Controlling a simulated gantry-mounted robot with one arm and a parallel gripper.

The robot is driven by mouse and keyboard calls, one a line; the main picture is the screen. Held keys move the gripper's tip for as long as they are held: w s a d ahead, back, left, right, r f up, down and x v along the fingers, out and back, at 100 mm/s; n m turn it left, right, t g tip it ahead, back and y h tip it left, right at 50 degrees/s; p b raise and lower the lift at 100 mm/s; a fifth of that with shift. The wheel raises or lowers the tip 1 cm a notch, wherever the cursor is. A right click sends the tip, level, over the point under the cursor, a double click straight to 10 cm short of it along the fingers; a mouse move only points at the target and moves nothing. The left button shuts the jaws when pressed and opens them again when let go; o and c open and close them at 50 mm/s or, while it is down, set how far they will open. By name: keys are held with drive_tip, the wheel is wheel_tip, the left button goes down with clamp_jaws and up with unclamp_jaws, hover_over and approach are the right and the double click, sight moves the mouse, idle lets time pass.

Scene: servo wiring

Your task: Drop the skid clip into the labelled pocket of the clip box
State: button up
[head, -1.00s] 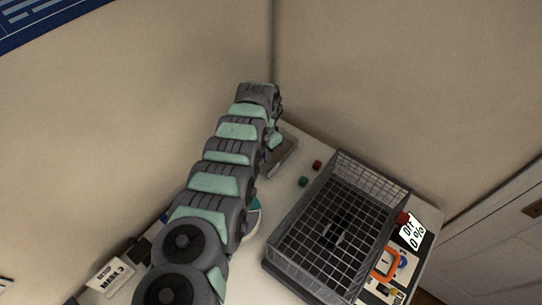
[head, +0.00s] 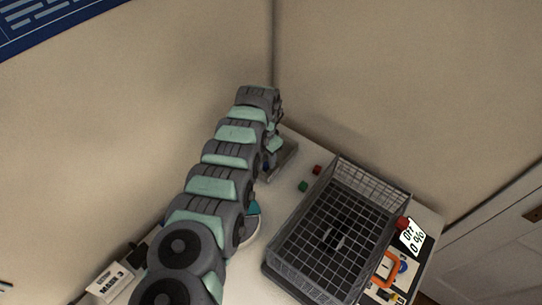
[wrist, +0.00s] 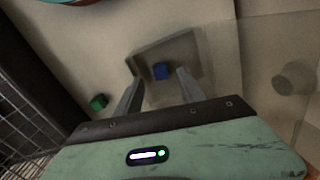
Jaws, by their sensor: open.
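My gripper (wrist: 159,78) is open in the wrist view. Its two fingers reach toward a shallow grey tray (wrist: 196,48). A small blue block (wrist: 161,71) shows between the fingertips, with gaps on both sides; I cannot tell how far below them it lies. In the head view the tray (head: 287,158) is at the back of the table, partly behind my arm, and my fingers are not clearly visible. I cannot pick out the skid clip or a labelled pocket for certain in either view.
A large grey wire basket (head: 372,168) stands right of my arm. A green block (head: 303,186) and a red block (head: 317,169) lie beside it. Walls stand close behind.

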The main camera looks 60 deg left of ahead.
wheel_tip(320, 180, up, 10)
drive_tip(key=p, duration=0.2)
drive_tip(key=shift+r, duration=0.1)
idle(0.6)
